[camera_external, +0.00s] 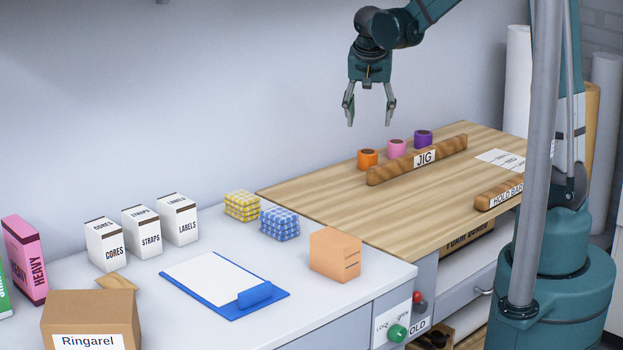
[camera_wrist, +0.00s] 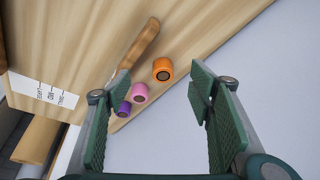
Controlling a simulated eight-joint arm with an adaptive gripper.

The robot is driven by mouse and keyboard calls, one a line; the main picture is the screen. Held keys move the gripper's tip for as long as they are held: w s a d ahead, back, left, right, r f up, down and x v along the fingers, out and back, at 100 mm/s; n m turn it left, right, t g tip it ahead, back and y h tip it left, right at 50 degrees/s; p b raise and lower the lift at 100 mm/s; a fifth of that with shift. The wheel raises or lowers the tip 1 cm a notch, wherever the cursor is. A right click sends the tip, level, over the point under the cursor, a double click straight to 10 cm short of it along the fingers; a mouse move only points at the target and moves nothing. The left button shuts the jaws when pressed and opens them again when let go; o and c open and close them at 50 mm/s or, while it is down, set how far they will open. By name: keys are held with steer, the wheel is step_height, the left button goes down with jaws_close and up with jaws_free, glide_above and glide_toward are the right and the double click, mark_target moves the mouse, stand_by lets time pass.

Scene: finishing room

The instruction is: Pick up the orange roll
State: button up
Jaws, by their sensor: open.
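The orange roll (camera_external: 368,160) stands on the wooden table top, at the left end of a row of rolls behind the wooden jig bar. It also shows in the wrist view (camera_wrist: 163,69), ahead of my fingers and apart from them. The pink roll (camera_external: 397,149) is beside it, then the purple roll (camera_external: 423,139) to the right. My gripper (camera_external: 369,120) is open and empty, pointing down in the air above the row. In the wrist view my two green fingers (camera_wrist: 158,120) stand wide apart.
The jig bar (camera_external: 418,160) lies just in front of the rolls. A hold bar (camera_external: 500,194) and a white sheet (camera_external: 497,160) are at the right of the wooden top (camera_external: 320,195). A white counter (camera_external: 345,297) at left holds a clipboard (camera_external: 220,283), boxes and folded cloths.

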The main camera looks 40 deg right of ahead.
mark_target(367, 152)
steer(key=w+d+f+m+p, duration=0.1)
steer(key=w+d+f, duration=0.1)
steer(key=f, duration=0.1)
steer(key=w+d+f+m+g+p, duration=0.1)
steer(key=w+d+f+m, duration=0.1)
steer(key=w+f, duration=0.1)
steer(key=w+d+f+m+g+h+p, duration=0.1)
steer(key=w+d+f+m, duration=0.1)
steer(key=w+f, duration=0.1)
steer(key=shift+w+d+f+p, duration=0.1)
steer(key=shift+w+d+p, duration=0.15)
steer(key=shift+d+p, duration=0.05)
steer(key=shift+x, duration=1.3)
steer(key=shift+b+x, duration=0.7)
steer(key=shift+x, duration=1.9)
steer(key=shift+d, duration=0.1)
steer(key=shift+c, duration=0.7)
steer(key=c, duration=0.9)
